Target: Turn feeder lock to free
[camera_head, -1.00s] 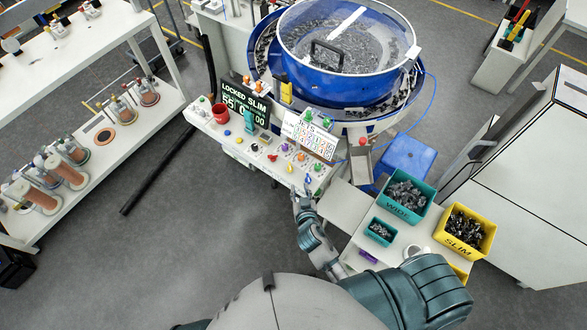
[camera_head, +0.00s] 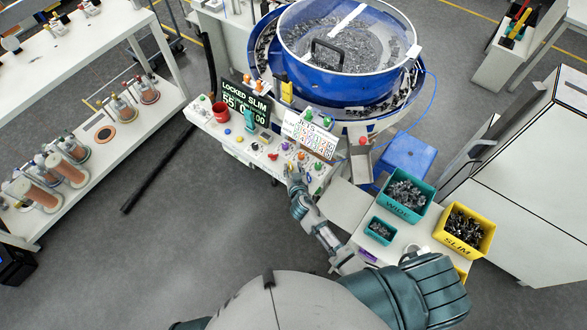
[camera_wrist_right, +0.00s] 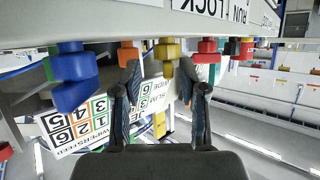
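The white control panel (camera_head: 240,148) stands below the feeder bowl, and its dark display (camera_head: 243,104) reads "LOCKED SLIM". My right gripper (camera_head: 292,172) is at the panel's front right edge. In the right wrist view, upside down, my right gripper (camera_wrist_right: 160,85) is open. A yellow knob (camera_wrist_right: 167,52) shows between its fingertips, with no clear contact. An orange knob (camera_wrist_right: 127,56) and a red knob (camera_wrist_right: 208,52) flank it. A "LOCK" label (camera_wrist_right: 205,6) is near the yellow and red knobs; which one it belongs to is unclear. My left gripper is out of view.
The blue feeder bowl (camera_head: 340,88) stands behind the panel. A teal WIDE bin (camera_head: 391,207) and a yellow SLIM bin (camera_head: 482,240) hold metal parts on the right table. A blue knob (camera_wrist_right: 70,68) is near the left finger in the wrist view.

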